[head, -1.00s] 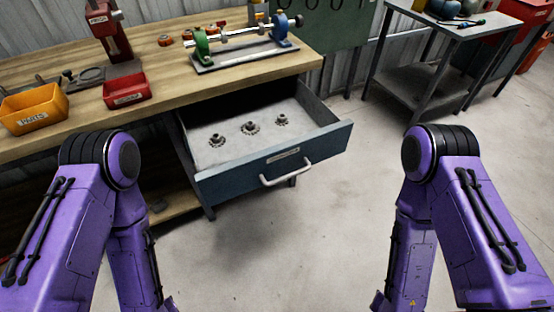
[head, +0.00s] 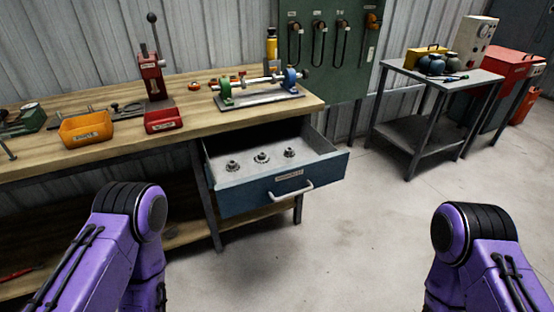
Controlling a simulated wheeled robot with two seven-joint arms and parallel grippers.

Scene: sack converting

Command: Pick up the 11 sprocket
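Three grey sprockets lie apart in the open blue drawer (head: 236,197) under the workbench: a left one (head: 233,166), a middle one (head: 262,158) and a right one (head: 289,153). Each has a toothed rim and a raised hub. They are too small to count teeth, and no number is readable on them, so I cannot tell which is the 11 sprocket. My two purple arms show at the lower left and lower right, away from the drawer. Both grippers are below the picture and hidden.
The drawer handle (head: 294,192) juts forward. A metal side table (head: 424,76) stands at right. The floor before the drawer is clear.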

